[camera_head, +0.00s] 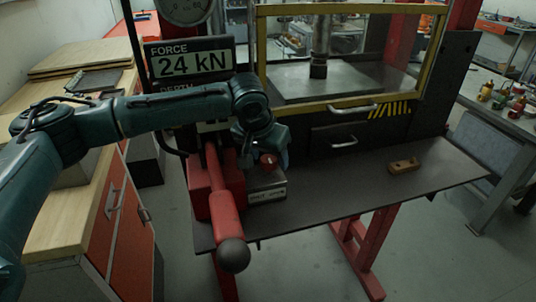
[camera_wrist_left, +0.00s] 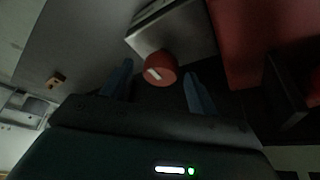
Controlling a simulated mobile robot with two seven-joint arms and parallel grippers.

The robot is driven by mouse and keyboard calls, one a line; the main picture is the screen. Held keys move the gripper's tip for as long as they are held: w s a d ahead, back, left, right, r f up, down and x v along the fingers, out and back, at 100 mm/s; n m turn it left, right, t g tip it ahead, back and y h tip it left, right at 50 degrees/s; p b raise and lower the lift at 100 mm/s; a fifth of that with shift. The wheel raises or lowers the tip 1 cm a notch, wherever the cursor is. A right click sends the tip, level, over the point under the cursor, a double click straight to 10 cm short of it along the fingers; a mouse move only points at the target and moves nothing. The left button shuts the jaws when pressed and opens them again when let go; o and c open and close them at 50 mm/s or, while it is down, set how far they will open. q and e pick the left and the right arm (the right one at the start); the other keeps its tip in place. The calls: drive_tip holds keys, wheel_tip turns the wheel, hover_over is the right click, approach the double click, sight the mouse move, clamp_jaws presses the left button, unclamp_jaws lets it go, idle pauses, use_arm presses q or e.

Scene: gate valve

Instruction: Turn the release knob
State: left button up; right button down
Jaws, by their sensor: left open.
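The release knob (camera_wrist_left: 160,69) is a round red knob with a white bar mark, on the end of a grey box. In the left wrist view it lies between and just beyond the two blue fingertips of my left gripper (camera_wrist_left: 157,85), which is open. In the head view my left gripper (camera_head: 264,160) hangs over the grey box (camera_head: 266,188), with the red knob (camera_head: 269,161) partly hidden by it. I cannot tell whether either finger touches the knob. My right gripper is not in view.
A red lever (camera_head: 225,208) with a dark ball end stands left of the box, close to my gripper. A display (camera_head: 190,63) reads 24 kN. A yellow-framed guard (camera_head: 340,104) is behind. A wooden block (camera_head: 403,166) lies right on the dark table (camera_head: 350,190), otherwise mostly clear.

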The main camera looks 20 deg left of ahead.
use_arm(q)
drive_tip(key=c, duration=1)
